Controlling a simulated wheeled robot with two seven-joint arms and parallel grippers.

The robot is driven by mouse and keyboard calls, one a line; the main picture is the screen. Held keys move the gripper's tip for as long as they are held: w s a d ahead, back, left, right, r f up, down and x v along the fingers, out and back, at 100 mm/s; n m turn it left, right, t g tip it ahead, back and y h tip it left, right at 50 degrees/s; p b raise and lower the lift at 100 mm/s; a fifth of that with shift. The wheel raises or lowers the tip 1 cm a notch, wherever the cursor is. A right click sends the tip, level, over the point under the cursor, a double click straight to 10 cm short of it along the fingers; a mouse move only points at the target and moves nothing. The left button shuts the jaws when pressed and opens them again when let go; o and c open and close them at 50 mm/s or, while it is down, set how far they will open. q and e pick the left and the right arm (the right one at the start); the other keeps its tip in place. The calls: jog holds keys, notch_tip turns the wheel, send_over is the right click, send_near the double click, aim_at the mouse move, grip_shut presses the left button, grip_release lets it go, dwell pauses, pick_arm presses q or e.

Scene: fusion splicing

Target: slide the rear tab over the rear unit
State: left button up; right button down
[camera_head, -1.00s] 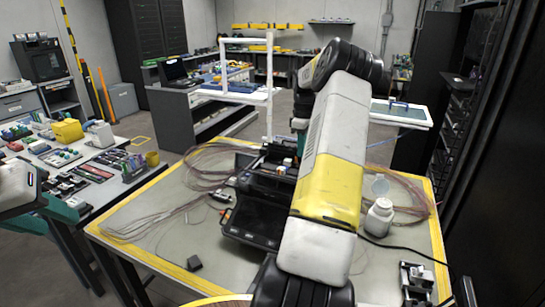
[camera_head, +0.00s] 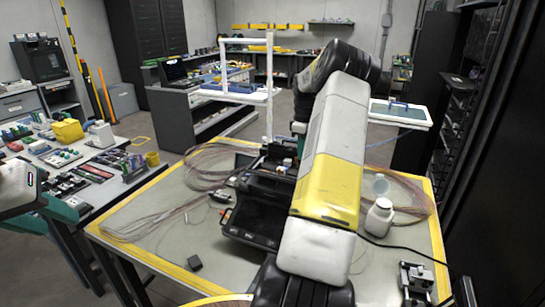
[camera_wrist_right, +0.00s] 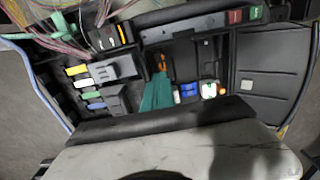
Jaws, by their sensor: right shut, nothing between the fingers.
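The black splicing machine (camera_head: 250,213) stands on the bench, partly hidden behind my right arm. In the right wrist view, the teal fingers of my right gripper (camera_wrist_right: 157,95) are shut and empty, over the machine's open bay. I cannot tell which parts are the rear tab and rear unit. My left gripper (camera_head: 52,217) is at the left edge, far from the machine; its teal fingers look apart and empty.
Loops of thin cable (camera_head: 205,165) lie on the yellow-edged bench (camera_head: 170,262). A white bottle (camera_head: 379,217) stands right of my right arm, and a small metal device (camera_head: 416,278) sits at the front right. A cluttered side bench (camera_head: 85,165) is at left.

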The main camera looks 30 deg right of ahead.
aim_at(291, 159)
jog(key=shift+s+a+f, duration=0.1)
jog(key=shift+a+f, duration=0.1)
jog(key=shift+f, duration=0.25)
jog(key=shift+w+a, duration=0.85)
jog(key=shift+w, duration=0.05)
jog(key=shift+w+a, duration=0.35)
jog(key=shift+w, duration=0.05)
jog(key=shift+r, duration=0.1)
jog(key=shift+w+d+r, duration=0.1)
jog(key=shift+d+r, duration=0.05)
jog(key=shift+r, duration=0.6)
jog(key=shift+s+d+r, duration=0.1)
jog(key=shift+d+r, duration=0.05)
jog(key=shift+r, duration=0.65)
jog(key=shift+s+d+r, duration=0.1)
jog(key=shift+r, duration=0.65)
jog(key=shift+s+d+r, duration=0.1)
jog(key=shift+d+r, duration=0.05)
jog(key=shift+r, duration=0.65)
